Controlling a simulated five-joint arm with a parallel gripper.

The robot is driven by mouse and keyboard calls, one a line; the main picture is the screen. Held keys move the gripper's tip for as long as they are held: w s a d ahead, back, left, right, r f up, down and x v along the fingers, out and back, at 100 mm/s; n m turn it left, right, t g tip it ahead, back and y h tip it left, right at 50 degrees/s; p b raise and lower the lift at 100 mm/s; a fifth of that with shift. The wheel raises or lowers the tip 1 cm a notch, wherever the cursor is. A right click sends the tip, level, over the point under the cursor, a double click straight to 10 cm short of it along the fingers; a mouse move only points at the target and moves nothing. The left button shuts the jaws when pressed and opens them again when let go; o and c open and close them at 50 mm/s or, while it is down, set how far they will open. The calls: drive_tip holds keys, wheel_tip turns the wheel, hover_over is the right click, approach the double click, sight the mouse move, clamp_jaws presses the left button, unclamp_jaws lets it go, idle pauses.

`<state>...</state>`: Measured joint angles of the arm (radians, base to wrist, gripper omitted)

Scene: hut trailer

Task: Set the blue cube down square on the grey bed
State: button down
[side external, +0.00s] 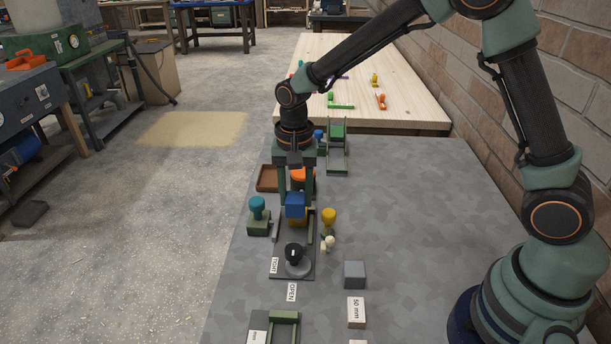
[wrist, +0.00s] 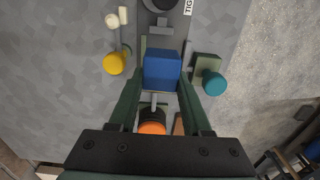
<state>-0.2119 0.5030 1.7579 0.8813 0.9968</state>
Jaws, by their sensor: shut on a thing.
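The blue cube (side external: 295,204) is between the fingers of my gripper (side external: 295,196), which is shut on it. In the wrist view the cube (wrist: 161,70) sits between the two green fingertips (wrist: 161,82), looking roughly square to them. The cube is over the far part of a dark grey bed (side external: 287,238), part of a fixture with a black knob (side external: 293,254) at its near end.
A teal-topped knob (side external: 257,209) stands left of the bed and a yellow-topped one (side external: 328,219) right. Small cream pieces (side external: 328,243) lie beside the bed. An orange object (side external: 302,176) and brown tray (side external: 266,178) are behind.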

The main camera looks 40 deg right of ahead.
sight(297, 233)
drive_tip(key=shift+f, duration=3.65)
drive_tip(key=shift+f, duration=0.15)
drive_tip(key=c, duration=0.6)
unclamp_jaws()
